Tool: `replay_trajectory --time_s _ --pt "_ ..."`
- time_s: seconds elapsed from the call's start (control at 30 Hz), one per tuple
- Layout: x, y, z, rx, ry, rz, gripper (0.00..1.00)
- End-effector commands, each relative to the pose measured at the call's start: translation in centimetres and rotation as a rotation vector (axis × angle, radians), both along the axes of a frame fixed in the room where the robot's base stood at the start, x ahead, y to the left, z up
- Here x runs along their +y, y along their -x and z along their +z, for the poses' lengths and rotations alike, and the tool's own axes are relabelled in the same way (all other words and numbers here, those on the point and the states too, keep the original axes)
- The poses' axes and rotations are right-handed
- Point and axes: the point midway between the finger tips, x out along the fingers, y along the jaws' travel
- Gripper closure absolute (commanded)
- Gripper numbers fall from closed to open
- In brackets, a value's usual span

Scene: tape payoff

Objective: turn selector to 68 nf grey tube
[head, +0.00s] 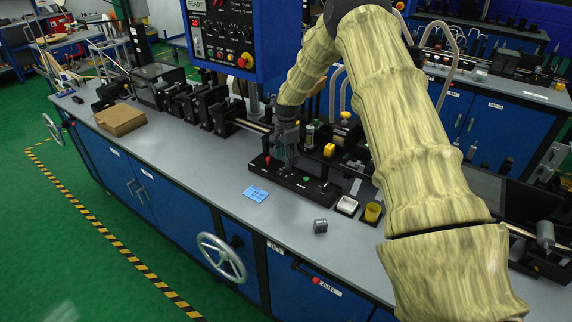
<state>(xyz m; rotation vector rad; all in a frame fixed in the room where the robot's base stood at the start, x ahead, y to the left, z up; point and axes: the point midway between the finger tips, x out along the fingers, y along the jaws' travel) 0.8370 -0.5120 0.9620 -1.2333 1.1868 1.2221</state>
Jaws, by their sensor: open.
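My gripper (289,162) points down over a low black control box (318,191) on the grey bench top. It is open; its fingers are small and dark here, and I cannot tell whether they touch anything. The box has a red button (267,161) at its left and a green button (306,178) near its middle. A selector knob is not clearly visible; the gripper covers part of the box. A blue card (256,193) with small unreadable writing lies in front of the box. A short grey cylinder (320,226) lies near the bench's front edge; I cannot confirm it is the grey tube.
A blue control panel (223,36) with a lit display hangs above the bench. A cardboard box (120,118) sits at left. Handwheels (221,257) stick out in front.

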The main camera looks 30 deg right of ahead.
Motion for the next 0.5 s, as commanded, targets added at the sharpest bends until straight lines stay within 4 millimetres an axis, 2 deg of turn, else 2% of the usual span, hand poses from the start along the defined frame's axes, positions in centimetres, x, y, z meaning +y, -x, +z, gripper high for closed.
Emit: replay_trajectory --time_s 0.3,0.5 --pt "-0.1 0.0 -3.4 0.000 0.000 -0.001 0.51" --pt "0.0 -0.1 -4.6 -0.001 0.000 -0.001 0.51"
